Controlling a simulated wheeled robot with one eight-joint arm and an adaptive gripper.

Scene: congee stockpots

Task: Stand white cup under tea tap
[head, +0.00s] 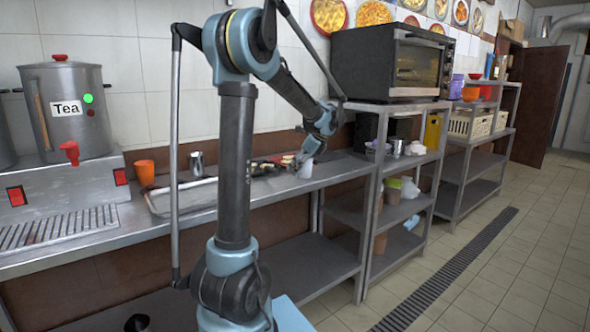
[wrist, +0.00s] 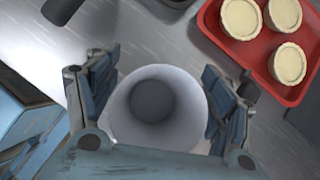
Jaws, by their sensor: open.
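The white cup (head: 306,169) stands on the steel counter, beneath my gripper (head: 310,155) at the far end of the arm. In the wrist view I look down into the cup (wrist: 192,100), which is upright between the two fingers of my gripper (wrist: 158,88). The fingers are apart on either side, with a visible gap at the left; contact at the right is hard to judge. The tea urn (head: 66,100), labelled Tea, is far left with its red tap (head: 70,151) above a slotted drip grille (head: 60,228). The spot under the tap is bare.
A red tray (wrist: 258,55) with several pale tarts lies beside the cup. An orange cup (head: 145,173), a metal pitcher (head: 196,164) and a flat metal tray (head: 160,203) stand between urn and cup. A shelf with an oven (head: 390,62) is at right.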

